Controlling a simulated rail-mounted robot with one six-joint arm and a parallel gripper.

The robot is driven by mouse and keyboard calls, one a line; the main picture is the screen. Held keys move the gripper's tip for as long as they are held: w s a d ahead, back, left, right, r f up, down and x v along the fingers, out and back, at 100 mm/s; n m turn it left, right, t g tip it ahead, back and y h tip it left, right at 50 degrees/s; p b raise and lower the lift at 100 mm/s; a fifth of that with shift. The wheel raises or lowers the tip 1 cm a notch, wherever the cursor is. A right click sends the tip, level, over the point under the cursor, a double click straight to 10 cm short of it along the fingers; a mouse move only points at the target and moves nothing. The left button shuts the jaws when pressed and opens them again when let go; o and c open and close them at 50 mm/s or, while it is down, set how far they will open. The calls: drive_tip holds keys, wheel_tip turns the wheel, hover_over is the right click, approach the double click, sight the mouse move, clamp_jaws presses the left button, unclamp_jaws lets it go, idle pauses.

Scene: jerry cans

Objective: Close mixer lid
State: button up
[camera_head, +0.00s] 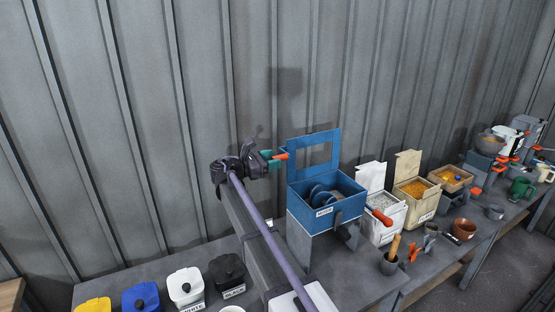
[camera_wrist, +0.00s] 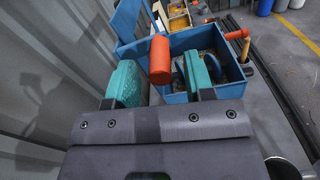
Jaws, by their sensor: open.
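The blue mixer (camera_head: 325,221) stands on a raised block, with its paddles showing inside. Its blue frame-like lid (camera_head: 334,152) stands open, upright at the back of the box. An orange handle (camera_head: 281,157) sticks out from the lid's left side. My gripper (camera_head: 268,157) is at that handle, left of the lid. In the wrist view, my open teal-padded fingers (camera_wrist: 161,82) have the orange handle (camera_wrist: 160,60) between their tips, with gaps visible on both sides. The lid (camera_wrist: 127,20) also shows there at upper left, and the mixer box (camera_wrist: 232,75) lies beyond the right finger.
A white bin (camera_head: 382,215) and a beige bin (camera_head: 412,200) stand right of the mixer. Lidded white (camera_head: 186,288), blue and yellow containers stand at front left. The corrugated wall is close behind.

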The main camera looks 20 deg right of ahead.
drive_tip(key=shift+w+d, duration=0.2)
drive_tip(key=shift+d, duration=0.95)
clamp_jaws()
